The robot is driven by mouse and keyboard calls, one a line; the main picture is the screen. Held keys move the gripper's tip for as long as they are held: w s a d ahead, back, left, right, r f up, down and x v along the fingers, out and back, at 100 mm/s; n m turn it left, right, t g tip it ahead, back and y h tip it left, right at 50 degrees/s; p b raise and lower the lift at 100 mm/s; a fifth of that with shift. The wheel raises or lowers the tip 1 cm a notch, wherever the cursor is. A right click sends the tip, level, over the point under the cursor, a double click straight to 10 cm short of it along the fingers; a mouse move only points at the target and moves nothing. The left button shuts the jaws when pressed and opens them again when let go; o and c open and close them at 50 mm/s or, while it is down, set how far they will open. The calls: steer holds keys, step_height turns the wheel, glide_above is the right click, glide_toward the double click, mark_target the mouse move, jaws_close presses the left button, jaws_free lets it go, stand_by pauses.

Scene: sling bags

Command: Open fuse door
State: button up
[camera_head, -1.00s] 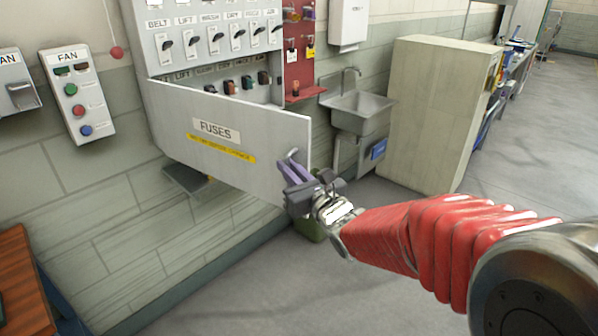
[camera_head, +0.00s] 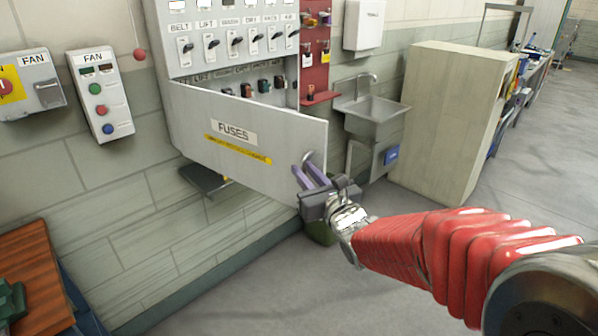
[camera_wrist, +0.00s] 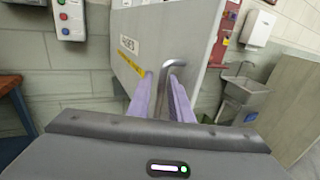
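The fuse door (camera_head: 270,130) is a pale grey panel labelled FUSES with a yellow strip. It stands swung out from the cabinet, and fuses show behind its top edge. It also shows in the wrist view (camera_wrist: 145,40). Its curved metal handle (camera_wrist: 176,64) is near the door's free edge; its upper end also shows in the head view (camera_head: 308,157). My gripper (camera_head: 311,175) is at the handle, with its purple fingers on either side of it. The fingers (camera_wrist: 162,95) look closed around the bar, though the exact contact is partly hidden.
The grey cabinet (camera_head: 215,22) carries rows of labelled switches. A fan button box (camera_head: 101,97) is left. A sink (camera_head: 372,112) and a tall pale cabinet (camera_head: 450,120) stand right. A wooden-topped table (camera_head: 30,265) is lower left. Open floor (camera_head: 240,295) lies in front.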

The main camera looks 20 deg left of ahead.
steer(key=shift+o, duration=1)
steer(key=shift+s+a, duration=0.1)
steer(key=shift+a, duration=0.05)
steer(key=v, duration=1.4)
steer(key=shift+a, duration=0.1)
